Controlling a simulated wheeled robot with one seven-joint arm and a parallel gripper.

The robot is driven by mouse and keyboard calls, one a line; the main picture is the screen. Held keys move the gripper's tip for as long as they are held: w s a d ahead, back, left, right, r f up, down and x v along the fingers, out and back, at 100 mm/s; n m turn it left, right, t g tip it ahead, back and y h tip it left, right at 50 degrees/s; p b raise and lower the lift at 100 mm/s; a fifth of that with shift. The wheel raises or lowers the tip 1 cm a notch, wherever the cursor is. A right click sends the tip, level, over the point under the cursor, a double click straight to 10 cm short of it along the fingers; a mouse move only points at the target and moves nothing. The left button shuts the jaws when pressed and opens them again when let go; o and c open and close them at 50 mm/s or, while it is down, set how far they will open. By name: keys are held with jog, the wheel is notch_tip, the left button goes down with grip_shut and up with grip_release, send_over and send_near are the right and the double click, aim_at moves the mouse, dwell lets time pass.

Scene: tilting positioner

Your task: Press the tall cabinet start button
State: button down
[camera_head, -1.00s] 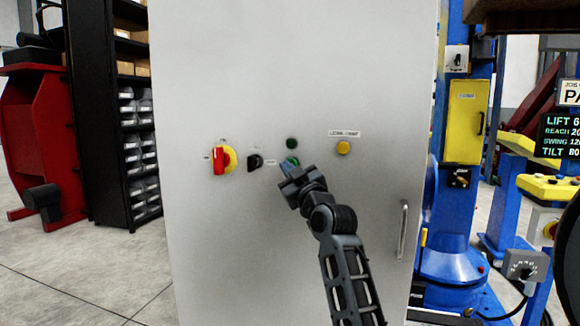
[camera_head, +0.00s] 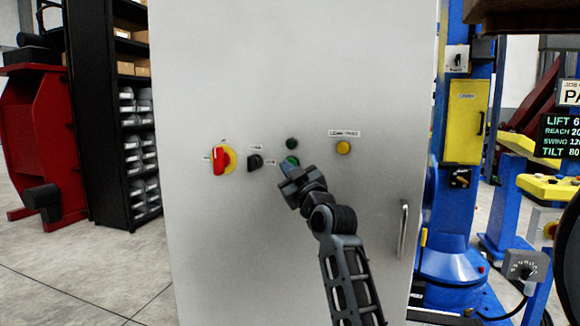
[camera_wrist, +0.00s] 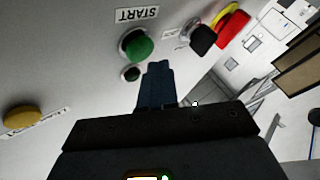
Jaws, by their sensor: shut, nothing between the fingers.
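The tall cabinet (camera_head: 230,60) is a light grey upright panel that fills the middle of the head view. Its green start button (camera_head: 292,160) is just beyond my fingertips and partly hidden by them there. In the wrist view the round green start button (camera_wrist: 137,45) shows clearly, with an upside-down START label (camera_wrist: 137,14) beside it. My gripper (camera_head: 287,167) is shut and empty, pointing at the panel. In the wrist view its blue fingertips (camera_wrist: 158,68) are beside the button's lower right; I cannot tell whether they touch the panel.
A small dark green lamp (camera_head: 291,144) sits above the button. The door handle (camera_head: 404,230) sticks out at lower right.

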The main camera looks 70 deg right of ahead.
jog(key=shift+d, duration=0.1)
jog(key=shift+d+b, duration=0.35)
jog(key=shift+d+b, duration=0.35)
jog(key=shift+d, duration=0.1)
dwell(0.7)
jog(key=shift+a, duration=0.15)
jog(key=shift+a+p, duration=0.35)
jog(key=shift+a, duration=0.4)
jog(key=a+p, duration=0.2)
jog(key=a, duration=0.3)
jog(key=shift+s, duration=0.2)
dwell(1.0)
